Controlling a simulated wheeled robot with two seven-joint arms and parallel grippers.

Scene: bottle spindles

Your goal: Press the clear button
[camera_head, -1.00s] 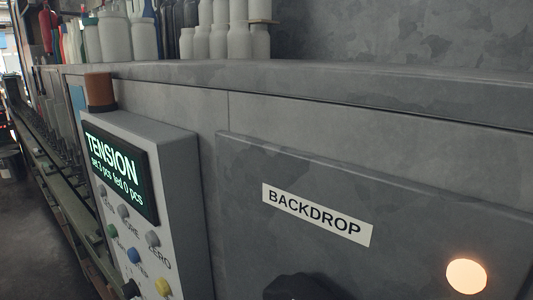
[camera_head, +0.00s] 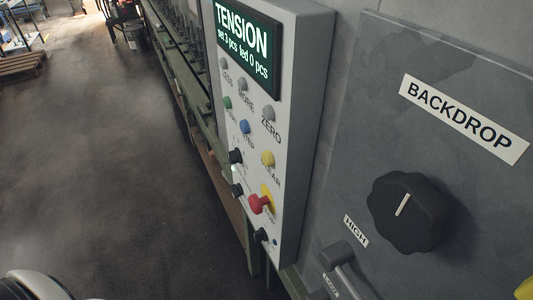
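The clear button is a small yellow round button (camera_head: 267,158) on the grey control panel (camera_head: 298,130). The label below it is partly readable, ending in "EAR". The panel's screen (camera_head: 243,48) reads "TENSION, set 3 pcs, fed 0 pcs". Above the yellow button sit a blue button (camera_head: 245,126), a green button (camera_head: 227,102) and a grey button (camera_head: 267,114) labelled "ZERO". Neither of my grippers can be made out in this view.
Below the yellow button, a red knob (camera_head: 260,204) sticks out over a yellow plate. At right, a large black dial (camera_head: 408,212) and a lever (camera_head: 340,256) protrude under a "BACKDROP" label (camera_head: 463,118). Open floor (camera_head: 110,160) lies left.

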